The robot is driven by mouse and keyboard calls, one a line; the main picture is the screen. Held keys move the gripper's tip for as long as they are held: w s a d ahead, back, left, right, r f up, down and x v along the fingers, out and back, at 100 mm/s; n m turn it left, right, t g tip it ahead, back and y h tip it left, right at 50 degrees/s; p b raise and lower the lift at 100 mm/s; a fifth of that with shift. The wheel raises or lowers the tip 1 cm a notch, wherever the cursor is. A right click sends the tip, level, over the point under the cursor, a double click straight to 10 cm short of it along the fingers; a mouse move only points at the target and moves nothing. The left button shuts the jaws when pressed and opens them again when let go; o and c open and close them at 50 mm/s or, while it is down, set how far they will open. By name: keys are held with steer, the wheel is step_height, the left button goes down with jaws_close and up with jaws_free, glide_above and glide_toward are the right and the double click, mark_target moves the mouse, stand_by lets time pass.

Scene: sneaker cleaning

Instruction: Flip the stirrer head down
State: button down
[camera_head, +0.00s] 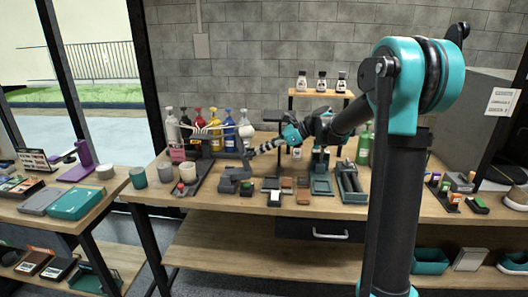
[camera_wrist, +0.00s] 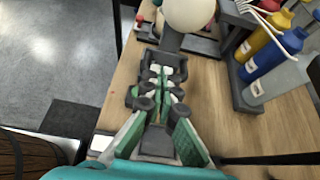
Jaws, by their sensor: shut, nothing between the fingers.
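A grey rack with several coloured bottles (camera_head: 213,134) stands behind the stirrer. Small boxes and trays (camera_head: 321,184) lie to the right. A white rounded object (camera_wrist: 188,12) is beyond the fingertips.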

mark_target(235, 129)
steer(key=a+r+h, duration=0.2)
steer(key=a, duration=0.1)
steer(key=a+r+h, duration=0.2)
steer(key=a, duration=0.2)
steer(key=a+r+h, duration=0.2)
steer(key=a+h, duration=0.1)
steer(key=shift+w+a, duration=0.1)
steer(key=shift+a, duration=0.15)
steer(key=a+f+h, duration=0.2)
steer(key=a+h, duration=0.3)
steer(key=a, duration=0.7)
steer(key=shift+w+a, duration=0.2)
steer(key=shift+w, duration=0.05)
